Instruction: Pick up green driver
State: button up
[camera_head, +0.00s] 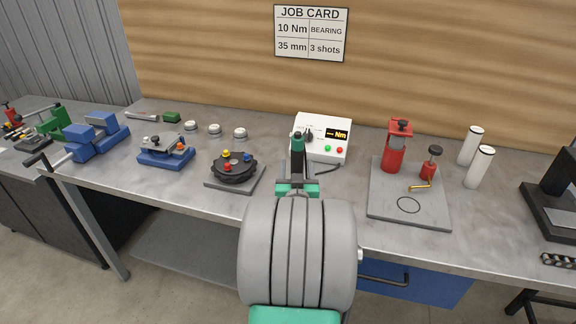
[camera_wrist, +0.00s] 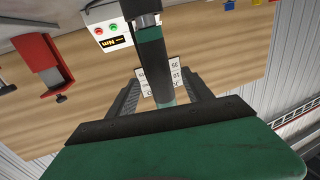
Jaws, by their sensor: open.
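The driver's lower end is hidden by my arm in the head view.
The white control box (camera_head: 322,138) with an Nm display stands close behind. A round black fixture with coloured knobs (camera_head: 234,168) sits to the left. A grey plate (camera_head: 408,212) carrying red tools lies to the right. White cylinders (camera_head: 480,167) stand further right.

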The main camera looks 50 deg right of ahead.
jog(key=shift+w+d, duration=0.5)
jog(key=shift+d, duration=0.4)
jog(key=p+x, duration=0.2)
jog(key=x, duration=0.2)
jog(key=shift+w+d+f, duration=0.2)
jog(key=shift+w, duration=0.15)
jog(key=shift+c, duration=0.5)
grip_shut()
jog(key=shift+r, duration=0.1)
